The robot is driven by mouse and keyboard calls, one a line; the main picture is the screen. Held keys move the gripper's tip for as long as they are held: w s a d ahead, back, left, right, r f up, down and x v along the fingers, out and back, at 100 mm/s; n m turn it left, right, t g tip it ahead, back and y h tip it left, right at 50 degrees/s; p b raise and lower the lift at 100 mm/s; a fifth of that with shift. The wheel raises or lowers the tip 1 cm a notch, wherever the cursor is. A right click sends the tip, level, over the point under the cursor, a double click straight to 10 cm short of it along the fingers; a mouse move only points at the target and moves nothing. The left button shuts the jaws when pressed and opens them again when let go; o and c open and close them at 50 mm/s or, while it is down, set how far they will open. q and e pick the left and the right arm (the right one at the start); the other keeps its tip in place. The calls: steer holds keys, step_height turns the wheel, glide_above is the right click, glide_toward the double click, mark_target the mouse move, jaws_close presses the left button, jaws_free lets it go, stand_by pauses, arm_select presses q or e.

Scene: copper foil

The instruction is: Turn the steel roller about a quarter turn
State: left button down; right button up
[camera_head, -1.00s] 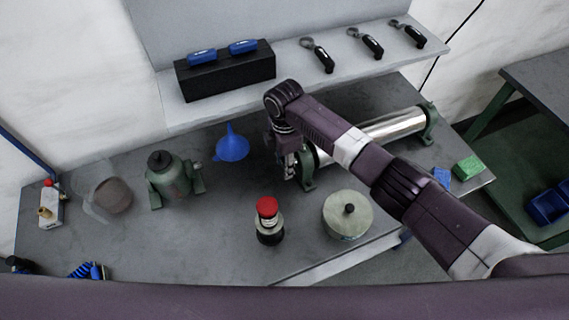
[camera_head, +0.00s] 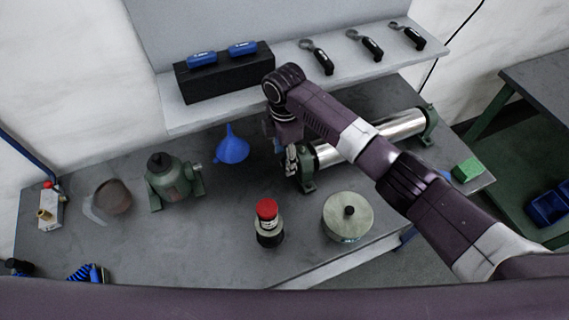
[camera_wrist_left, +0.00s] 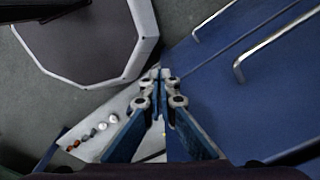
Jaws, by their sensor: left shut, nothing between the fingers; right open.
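The steel roller (camera_head: 402,124) is a shiny cylinder lying across the right part of the grey bench, between two green end supports (camera_head: 307,180). My right arm crosses in front of it and hides its middle. My right gripper (camera_head: 291,162) is open at the roller's left end, close beside the near green support; I cannot tell whether it touches anything. My left gripper (camera_wrist_left: 160,78) shows only in the left wrist view, shut and empty, away from the roller.
On the bench stand a blue funnel (camera_head: 231,146), a green bottle jack (camera_head: 174,181), a red-capped bottle (camera_head: 267,224) and a round lidded tin (camera_head: 348,217). A green block (camera_head: 467,169) lies at the right edge. The shelf behind holds a black box (camera_head: 224,75) and hand tools.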

step_height(320, 180, up, 7)
steer(key=shift+r, duration=0.1)
stand_by(0.7)
